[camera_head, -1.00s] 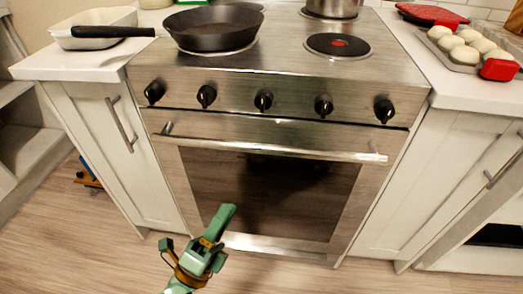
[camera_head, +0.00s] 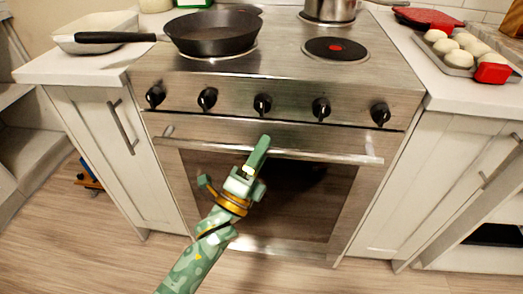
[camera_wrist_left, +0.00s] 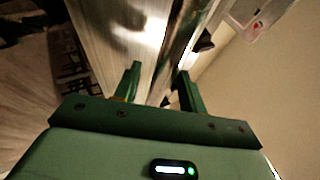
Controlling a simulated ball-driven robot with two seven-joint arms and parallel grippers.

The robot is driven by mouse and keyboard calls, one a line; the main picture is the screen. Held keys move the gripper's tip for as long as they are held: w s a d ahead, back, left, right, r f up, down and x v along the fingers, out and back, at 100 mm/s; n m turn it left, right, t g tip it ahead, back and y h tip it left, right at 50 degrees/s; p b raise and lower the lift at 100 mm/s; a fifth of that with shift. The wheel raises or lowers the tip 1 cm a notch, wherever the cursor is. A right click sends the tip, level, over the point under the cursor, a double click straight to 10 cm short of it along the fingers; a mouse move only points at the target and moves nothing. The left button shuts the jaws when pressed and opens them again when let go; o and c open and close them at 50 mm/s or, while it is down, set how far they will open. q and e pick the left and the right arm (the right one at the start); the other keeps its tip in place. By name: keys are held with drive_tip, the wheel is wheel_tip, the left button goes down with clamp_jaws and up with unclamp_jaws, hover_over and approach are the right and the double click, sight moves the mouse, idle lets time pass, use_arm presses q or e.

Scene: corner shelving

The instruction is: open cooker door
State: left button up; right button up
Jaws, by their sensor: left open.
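The cooker (camera_head: 290,110) stands ahead with its door (camera_head: 320,200) closed. The door has a dark window and a long horizontal metal handle (camera_head: 335,157) along its top. My left gripper (camera_head: 259,152) is open, its fingers pointing up in front of the middle of the handle and covering part of it. From the head view I cannot tell whether it touches the handle. In the left wrist view the two spread fingers (camera_wrist_left: 158,75) face the shiny metal cooker front (camera_wrist_left: 115,30), and no held thing shows. My right gripper is not in view.
Black knobs (camera_head: 263,104) line the panel above the handle. A frying pan (camera_head: 212,38) and a pot (camera_head: 331,9) stand on the hob. White cabinets (camera_head: 105,150) flank the cooker. The floor (camera_head: 105,250) in front is clear. A tray of buns (camera_head: 461,60) sits at right.

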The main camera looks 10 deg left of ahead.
use_arm(q)
clamp_jaws()
drive_tip(key=shift+s+f, duration=0.1)
